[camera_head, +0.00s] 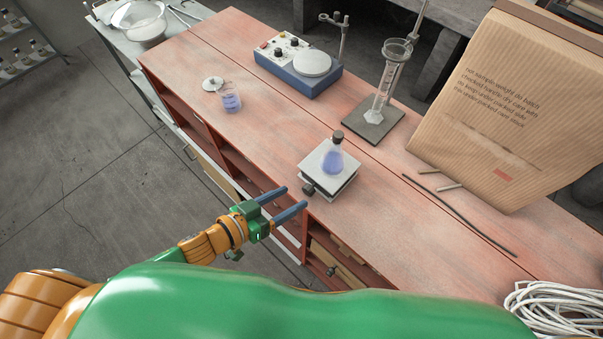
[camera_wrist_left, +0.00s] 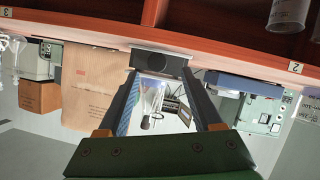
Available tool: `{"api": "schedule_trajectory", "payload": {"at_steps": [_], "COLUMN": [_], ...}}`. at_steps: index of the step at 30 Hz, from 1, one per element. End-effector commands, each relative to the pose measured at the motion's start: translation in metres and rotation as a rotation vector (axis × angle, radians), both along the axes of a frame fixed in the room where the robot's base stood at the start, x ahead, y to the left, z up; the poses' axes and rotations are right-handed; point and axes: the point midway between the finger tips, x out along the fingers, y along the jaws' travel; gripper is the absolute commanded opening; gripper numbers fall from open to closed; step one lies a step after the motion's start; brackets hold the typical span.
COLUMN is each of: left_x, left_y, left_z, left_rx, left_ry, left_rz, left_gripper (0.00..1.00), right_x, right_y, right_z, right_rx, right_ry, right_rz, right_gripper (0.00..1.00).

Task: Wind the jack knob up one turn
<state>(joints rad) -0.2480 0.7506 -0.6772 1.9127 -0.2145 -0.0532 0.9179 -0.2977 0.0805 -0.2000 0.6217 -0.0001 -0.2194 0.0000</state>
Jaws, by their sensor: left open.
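The lab jack (camera_head: 316,188) stands near the bench's front edge, with a light square top. Its black knob (camera_head: 308,189) sticks out from the front side, towards my left gripper. A stoppered flask of bluish liquid (camera_head: 333,161) stands upright on the jack. My left gripper (camera_head: 296,197) is open, its two blue fingers pointing at the knob from just in front of the bench edge. In the left wrist view, which looks upside down, the round dark knob (camera_wrist_left: 158,62) lies between the fingertips, ahead of them; contact cannot be told. My right gripper is not in view.
Open shelves lie below the bench edge.

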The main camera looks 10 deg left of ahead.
Motion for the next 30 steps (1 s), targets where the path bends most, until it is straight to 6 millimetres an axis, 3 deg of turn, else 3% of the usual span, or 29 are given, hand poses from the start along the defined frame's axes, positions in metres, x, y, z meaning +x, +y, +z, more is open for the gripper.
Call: {"api": "schedule_trajectory", "payload": {"at_steps": [6, 15, 17, 23, 30], "left_x": [0.028, 0.033, 0.033, 0.033, 0.033], "left_y": [-0.025, -0.031, -0.031, -0.031, -0.031], "left_z": [-0.015, -0.019, -0.019, -0.018, -0.018], "left_rx": [-0.004, -0.006, -0.006, -0.006, 0.000], "left_ry": [-0.003, -0.001, -0.001, -0.001, -0.006], "left_rz": [0.002, 0.001, 0.001, 0.001, 0.001], "left_gripper": [0.67, 0.67, 0.56, 0.02, 0.00], "right_x": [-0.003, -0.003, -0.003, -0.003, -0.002], "right_y": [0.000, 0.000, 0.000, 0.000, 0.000], "right_z": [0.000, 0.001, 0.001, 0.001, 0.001], "right_rx": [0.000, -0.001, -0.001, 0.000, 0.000], "right_ry": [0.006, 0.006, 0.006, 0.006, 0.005], "right_rz": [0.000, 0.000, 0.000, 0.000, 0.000], "right_gripper": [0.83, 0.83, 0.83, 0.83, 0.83]}}
